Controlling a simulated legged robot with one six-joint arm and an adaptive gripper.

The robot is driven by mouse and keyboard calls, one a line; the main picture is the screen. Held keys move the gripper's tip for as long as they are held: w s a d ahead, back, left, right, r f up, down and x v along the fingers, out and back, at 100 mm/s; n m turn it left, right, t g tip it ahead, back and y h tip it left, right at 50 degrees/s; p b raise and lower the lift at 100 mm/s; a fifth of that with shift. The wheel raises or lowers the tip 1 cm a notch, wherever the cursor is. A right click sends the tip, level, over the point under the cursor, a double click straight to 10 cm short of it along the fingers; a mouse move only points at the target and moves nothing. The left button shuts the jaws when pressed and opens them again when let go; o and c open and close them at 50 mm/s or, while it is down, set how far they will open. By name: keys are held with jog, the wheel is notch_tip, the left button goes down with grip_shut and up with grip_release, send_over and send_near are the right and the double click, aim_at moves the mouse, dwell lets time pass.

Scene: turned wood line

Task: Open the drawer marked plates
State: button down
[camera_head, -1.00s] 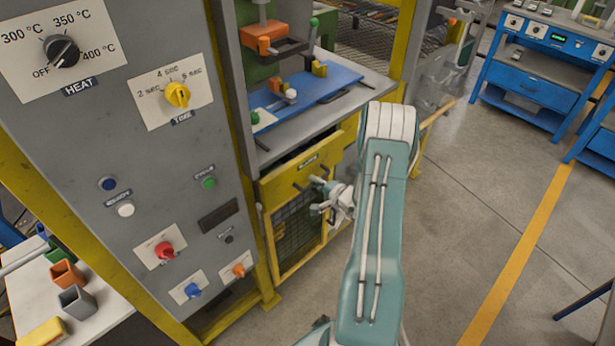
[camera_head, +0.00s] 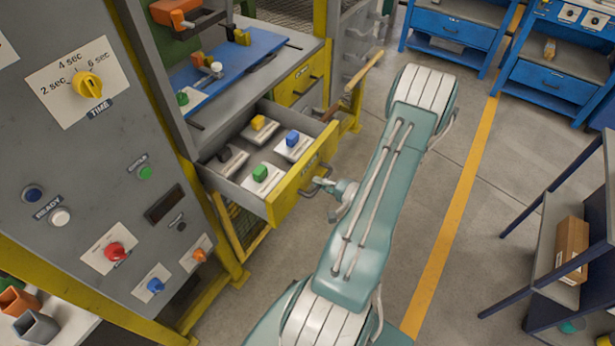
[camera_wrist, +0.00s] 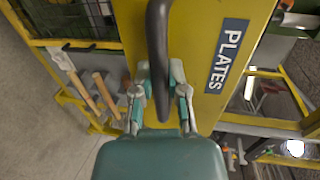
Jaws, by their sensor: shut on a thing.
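The yellow-fronted drawer marked plates (camera_head: 283,205) stands pulled out from the press frame. Inside it are several pale plates with coloured blocks on top, green, blue, yellow and dark. In the wrist view, its yellow front (camera_wrist: 203,60) shows the label PLATES and a dark bar handle (camera_wrist: 158,50). My gripper (camera_head: 318,188) is at the drawer's front, and in the wrist view its fingers (camera_wrist: 160,98) are shut around the handle. The far ends of the fingers are partly hidden behind the handle.
A grey control panel (camera_head: 110,190) with knobs and buttons stands left of the drawer. A second yellow drawer front (camera_head: 300,80) is beyond it. A dark shelf with a cardboard box (camera_head: 571,248) stands at the right. The floor between is clear.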

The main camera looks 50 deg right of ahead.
jog(key=shift+s+f, duration=0.1)
jog(key=shift+s, duration=0.4)
jog(key=c, duration=0.6)
grip_release()
jog(key=shift+d, duration=0.2)
jog(key=shift+c, duration=0.2)
jog(key=v, duration=1.2)
jog(key=shift+d+f, duration=0.1)
